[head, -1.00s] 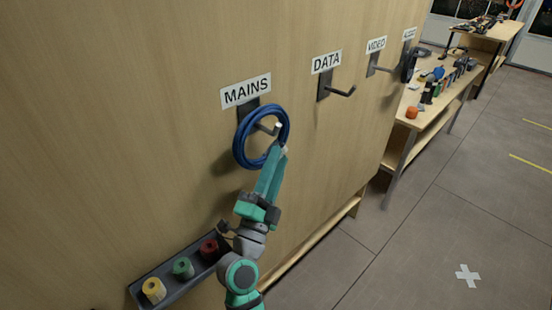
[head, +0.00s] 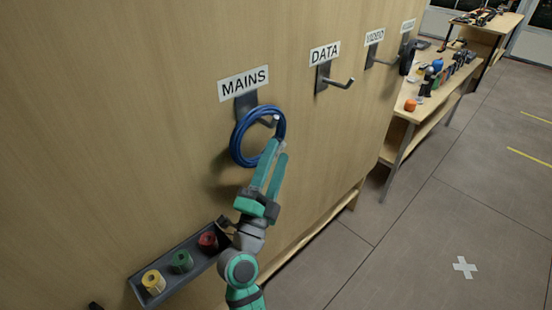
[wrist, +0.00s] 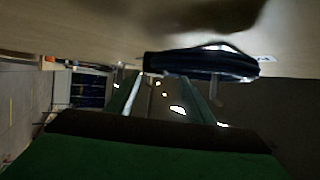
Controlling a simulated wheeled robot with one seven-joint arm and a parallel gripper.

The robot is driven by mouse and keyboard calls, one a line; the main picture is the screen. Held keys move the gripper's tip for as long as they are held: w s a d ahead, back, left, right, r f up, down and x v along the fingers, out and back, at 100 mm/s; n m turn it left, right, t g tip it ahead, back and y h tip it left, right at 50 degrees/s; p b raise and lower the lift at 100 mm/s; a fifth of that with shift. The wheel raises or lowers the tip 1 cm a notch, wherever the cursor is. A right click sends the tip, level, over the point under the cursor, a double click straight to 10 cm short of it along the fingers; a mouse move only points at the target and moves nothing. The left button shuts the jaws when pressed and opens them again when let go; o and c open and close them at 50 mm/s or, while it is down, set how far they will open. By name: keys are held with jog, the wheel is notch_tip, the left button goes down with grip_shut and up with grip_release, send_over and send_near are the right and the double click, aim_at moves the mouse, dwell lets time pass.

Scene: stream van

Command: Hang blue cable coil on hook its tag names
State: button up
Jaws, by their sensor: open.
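The blue cable coil (head: 236,150) hangs on the hook (head: 270,121) under the MAINS sign (head: 243,84), with the hook's tip showing through the loop. The coil also shows edge-on in the wrist view (wrist: 200,64). I cannot make out a tag on it. My gripper (head: 279,149) is open, its two fingers apart, just below and right of the coil. I cannot tell whether a finger still touches it. The DATA hook (head: 340,83) is empty.
The VIDEO hook (head: 385,62) looks empty, and a dark item (head: 407,60) hangs at the far hook. A tray (head: 190,257) with yellow, green and red rolls is fixed low on the wall. A cluttered bench (head: 425,104) stands at the right. The floor there is clear.

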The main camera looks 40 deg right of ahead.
jog(key=v, duration=1.1)
jog(key=s, duration=0.7)
jog(key=shift+s+d, duration=0.4)
jog(key=shift+r, duration=0.1)
dwell(0.4)
jog(key=a+f+n+t+y, duration=0.4)
jog(key=a+f+n+y, duration=1.05)
jog(key=f, duration=0.45)
jog(key=s+a+f+n+y, duration=0.3)
jog(key=s+a+n, duration=0.2)
jog(key=s, duration=0.3)
jog(key=s+a+f+n+y, duration=0.3)
jog(key=s+a+n, duration=0.3)
jog(key=s+n, duration=0.2)
jog(key=shift+a, duration=0.3)
